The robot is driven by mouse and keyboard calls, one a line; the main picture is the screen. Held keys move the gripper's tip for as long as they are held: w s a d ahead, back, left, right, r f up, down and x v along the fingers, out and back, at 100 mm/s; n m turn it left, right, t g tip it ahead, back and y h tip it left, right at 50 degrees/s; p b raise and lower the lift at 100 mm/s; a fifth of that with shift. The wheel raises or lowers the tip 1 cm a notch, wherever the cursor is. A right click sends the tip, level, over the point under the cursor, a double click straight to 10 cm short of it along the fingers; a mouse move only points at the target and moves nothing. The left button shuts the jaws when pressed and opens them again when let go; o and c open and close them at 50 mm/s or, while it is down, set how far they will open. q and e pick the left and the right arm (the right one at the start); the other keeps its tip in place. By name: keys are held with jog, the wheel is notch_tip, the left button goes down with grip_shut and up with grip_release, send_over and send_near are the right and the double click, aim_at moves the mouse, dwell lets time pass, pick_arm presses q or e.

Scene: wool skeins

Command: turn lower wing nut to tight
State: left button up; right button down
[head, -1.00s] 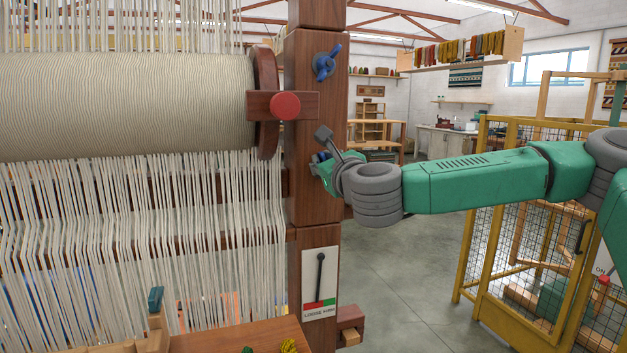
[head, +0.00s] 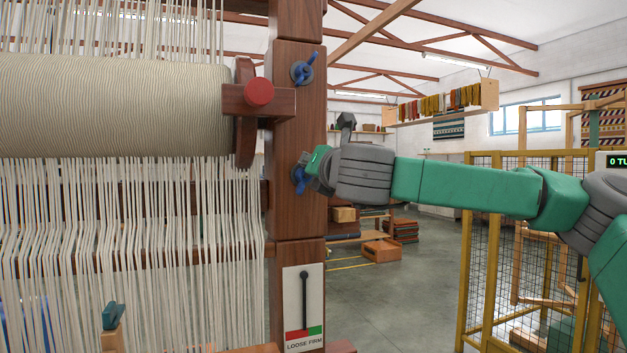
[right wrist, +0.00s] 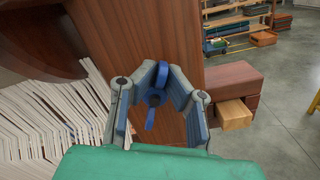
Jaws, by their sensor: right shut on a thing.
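The lower wing nut (head: 298,178) is blue and sits on the loom's dark wooden post (head: 297,225). My right gripper (head: 313,167) reaches it from the right and is shut on it. In the right wrist view, the gripper (right wrist: 157,80) has a finger on each side of the blue wing nut (right wrist: 151,122); one wing points up between the fingertips, the other down. The fingers hide part of the nut in the head view. The gauge (head: 304,308) marked LOOSE FIRM has its dark pointer near upright, close to the red-green border. My left gripper is out of view.
An upper blue wing nut (head: 303,69) sits higher on the post. A beam with a red knob (head: 259,92) and pale warp threads (head: 130,230) lie left. A yellow mesh cage (head: 487,240) stands right. Open floor (head: 400,300) lies between post and cage.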

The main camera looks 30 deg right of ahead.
jog(key=f, duration=0.1)
jog(key=a+f, duration=0.1)
jog(key=f, duration=0.1)
jog(key=shift+w+f+g+b, duration=0.1)
jog(key=shift+w+g+b, duration=0.1)
jog(key=shift+g+b, duration=0.15)
jog(key=c, duration=1.2)
grip_release()
jog(key=shift+s+a, duration=0.1)
jog(key=shift+w+a, duration=0.3)
jog(key=shift+w, duration=0.35)
jog(key=shift+a+r, duration=0.1)
jog(key=shift+r, duration=0.15)
jog(key=shift+s+r+m, duration=0.25)
jog(key=shift+s+m, duration=0.05)
jog(key=shift+s, duration=0.4)
jog(key=s, duration=0.6)
send_near(301, 178)
jog(key=shift+s+f, duration=0.15)
jog(key=shift+s, duration=0.75)
